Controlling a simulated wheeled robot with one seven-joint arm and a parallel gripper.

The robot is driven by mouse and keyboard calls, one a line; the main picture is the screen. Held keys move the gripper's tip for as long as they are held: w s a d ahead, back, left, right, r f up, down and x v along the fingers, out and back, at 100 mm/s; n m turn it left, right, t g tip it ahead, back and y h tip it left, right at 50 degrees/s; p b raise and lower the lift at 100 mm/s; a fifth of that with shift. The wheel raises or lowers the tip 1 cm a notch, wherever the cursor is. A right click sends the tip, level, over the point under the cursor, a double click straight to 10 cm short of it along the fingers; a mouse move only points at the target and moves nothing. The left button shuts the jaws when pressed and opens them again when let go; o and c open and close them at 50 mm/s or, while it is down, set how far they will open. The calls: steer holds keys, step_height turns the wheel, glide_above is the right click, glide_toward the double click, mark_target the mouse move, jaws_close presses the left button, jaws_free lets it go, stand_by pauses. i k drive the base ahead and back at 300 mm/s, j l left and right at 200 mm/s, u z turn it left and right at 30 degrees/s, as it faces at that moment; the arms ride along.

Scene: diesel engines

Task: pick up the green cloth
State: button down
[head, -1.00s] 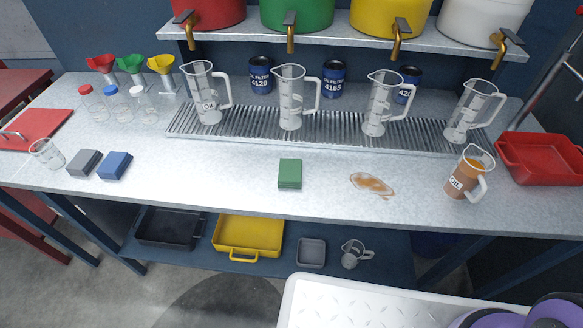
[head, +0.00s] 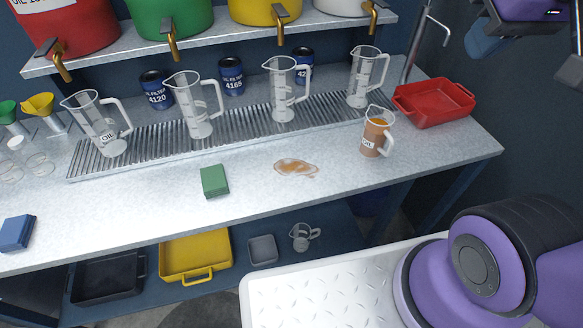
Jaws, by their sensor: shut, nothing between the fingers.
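The green cloth (head: 214,181) is a small folded square block lying flat on the metal workbench (head: 150,215), near its front edge. It is fully visible, with nothing on top of it. The brown oil spill (head: 296,168) lies to its right, apart from it. Purple and dark parts of my arm show at the right and upper right. I cannot make out the fingers of my gripper there, and nothing of mine touches the cloth.
A blue cloth (head: 16,233) lies at the left. A jug of oil (head: 376,136) stands right of the spill. Clear measuring jugs (head: 196,106) stand on the grate behind. A red tray (head: 434,103) sits at the right end. The bench around the cloth is clear.

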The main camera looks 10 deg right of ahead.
mark_target(214, 180)
steer(key=j+u, duration=0.35)
steer(key=j, duration=0.35)
steer(key=j+u, duration=0.35)
steer(key=j, duration=0.4)
